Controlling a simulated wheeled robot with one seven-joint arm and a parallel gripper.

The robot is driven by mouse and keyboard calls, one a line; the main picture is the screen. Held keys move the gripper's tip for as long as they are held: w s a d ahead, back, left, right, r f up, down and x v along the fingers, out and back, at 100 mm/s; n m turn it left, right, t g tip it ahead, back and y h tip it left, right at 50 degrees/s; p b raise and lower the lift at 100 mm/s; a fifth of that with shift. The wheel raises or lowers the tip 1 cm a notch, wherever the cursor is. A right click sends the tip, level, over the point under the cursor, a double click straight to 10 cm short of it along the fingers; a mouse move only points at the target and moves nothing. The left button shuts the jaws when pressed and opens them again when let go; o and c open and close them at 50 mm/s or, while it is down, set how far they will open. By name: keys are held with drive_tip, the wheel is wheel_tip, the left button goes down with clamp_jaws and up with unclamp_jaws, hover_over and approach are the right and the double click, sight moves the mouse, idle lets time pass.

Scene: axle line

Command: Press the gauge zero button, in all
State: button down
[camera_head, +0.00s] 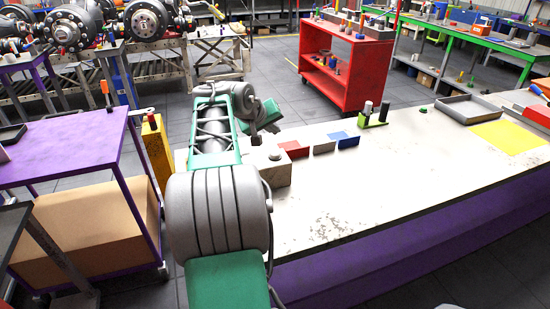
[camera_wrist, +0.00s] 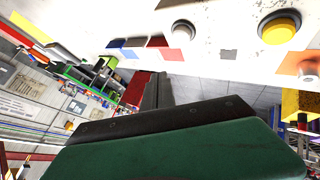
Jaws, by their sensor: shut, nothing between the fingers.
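I cannot tell which one is the gauge zero button, as no label is readable. My gripper (camera_wrist: 158,80) is shut and empty, and appears apart from both buttons. The yellow button is hidden in the head view.
A purple cart (camera_head: 75,145) stands left. The bench's near middle is clear.

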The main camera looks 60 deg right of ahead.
sight(274, 154)
drive_tip(key=shift+f+b, duration=1.55)
drive_tip(key=shift+f, duration=1.1)
drive_tip(key=shift+f, duration=0.1)
drive_tip(key=shift+f, duration=0.35)
drive_tip(key=shift+f+b, duration=0.55)
drive_tip(key=shift+b, duration=0.1)
drive_tip(key=shift+r, duration=0.15)
drive_tip(key=shift+r+p, duration=0.75)
drive_tip(key=shift+r, duration=0.05)
wheel_tip(274, 154, up, 5)
drive_tip(key=p, duration=0.4)
drive_tip(key=shift+r, duration=0.1)
